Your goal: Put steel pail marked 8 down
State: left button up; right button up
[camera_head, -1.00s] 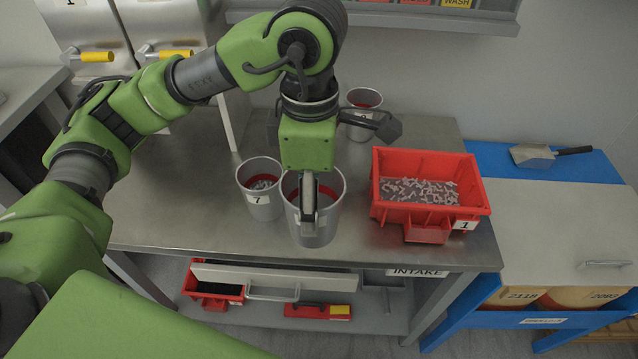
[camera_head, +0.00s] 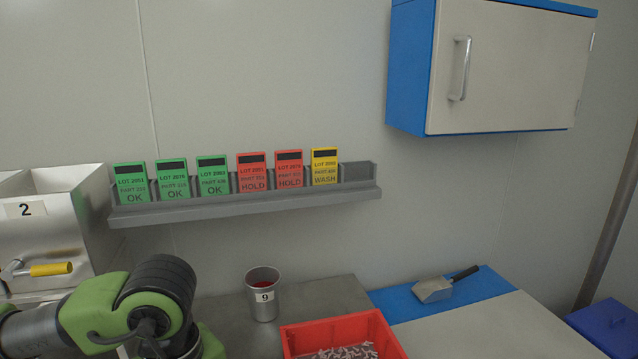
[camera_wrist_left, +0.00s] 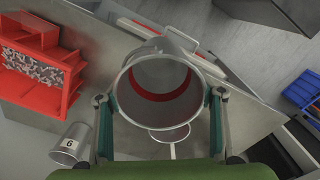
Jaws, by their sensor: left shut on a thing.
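In the left wrist view a steel pail (camera_wrist_left: 160,90) with a red band inside stands between the two fingers of my left gripper (camera_wrist_left: 160,100), which is shut on it. I look down into its mouth, and it appears empty. Its number is not visible. I cannot tell whether its base touches the steel bench (camera_wrist_left: 125,140). In the head view only part of my left arm shows, at the lower left; the gripper and held pail are out of frame. My right gripper is not in view.
A pail marked 9 (camera_head: 263,295) stands on the bench at the back; it also shows in the wrist view (camera_wrist_left: 70,146). A red bin of small parts (camera_head: 335,335) is beside it. A scoop (camera_head: 435,290) lies on a blue surface. A card rack (camera_head: 245,205) hangs above.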

pick_arm(q)
jog(key=m, duration=0.1)
jog(key=a+f+m, duration=0.1)
jog(key=m, duration=0.1)
jog(key=f+m, duration=0.1)
jog(key=m, duration=0.1)
jog(key=shift+s+a+f, duration=0.1)
jog(key=shift+a+f, duration=0.05)
jog(key=shift+a, duration=0.2)
jog(key=m, duration=0.1)
jog(key=f+m, duration=0.1)
jog(key=m, duration=0.1)
jog(key=a+m, duration=0.1)
jog(key=shift+s+f, duration=0.15)
jog(key=shift+f, duration=0.15)
jog(key=shift+r, duration=0.1)
